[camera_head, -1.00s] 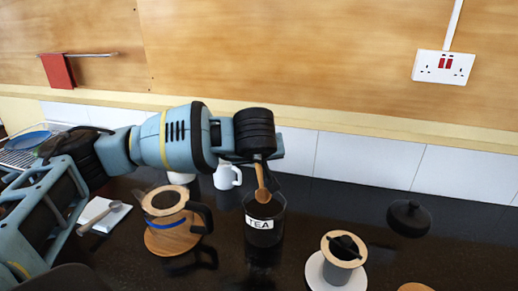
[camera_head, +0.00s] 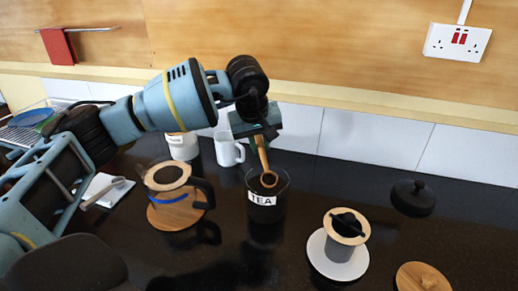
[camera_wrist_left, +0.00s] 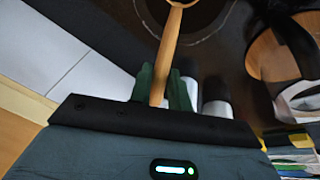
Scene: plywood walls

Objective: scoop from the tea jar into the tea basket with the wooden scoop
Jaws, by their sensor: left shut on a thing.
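My left gripper (camera_head: 258,135) is shut on the handle of the wooden scoop (camera_head: 263,158), and the left wrist view shows its green fingers (camera_wrist_left: 161,90) around the handle (camera_wrist_left: 168,50). The scoop points down, its bowl at the mouth of the clear tea jar (camera_head: 263,211) labelled TEA. Dark contents show in the jar; I cannot tell how deep the bowl is or whether it holds tea. A grey cup with a wooden rim and black top piece, seemingly the tea basket (camera_head: 343,245), stands on a white saucer (camera_head: 318,262) to the right. My right gripper is out of view.
A glass pot (camera_head: 168,186) with a black handle stands on a wooden coaster left of the jar. White mugs (camera_head: 229,150) stand behind. A black lid (camera_head: 412,197) and a wooden lid (camera_head: 424,278) lie at right. Counter between jar and saucer is clear.

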